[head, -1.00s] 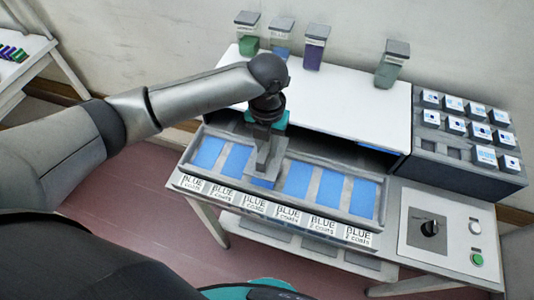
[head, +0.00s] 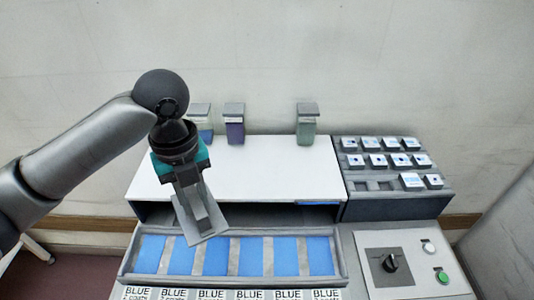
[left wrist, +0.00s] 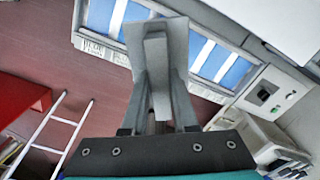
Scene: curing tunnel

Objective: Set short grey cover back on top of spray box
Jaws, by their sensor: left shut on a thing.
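My left gripper (head: 197,207) is shut on the short grey cover (head: 214,226), a flat grey plate with a raised bar. It holds the cover tilted, in front of the white-topped spray box (head: 285,168) and above the row of blue panels. In the left wrist view, the fingers (left wrist: 157,105) grip the bar on the cover (left wrist: 138,38). The box's front opening is dark, and the held cover and gripper hide part of it. My right gripper is not in view.
A grey tray (head: 231,256) of blue panels lies before the box, with "BLUE coats" labels along its front. Several lidded jars (head: 235,130) stand behind the box's top. Right are a rack (head: 353,212) of small blocks and a knob panel (head: 417,283).

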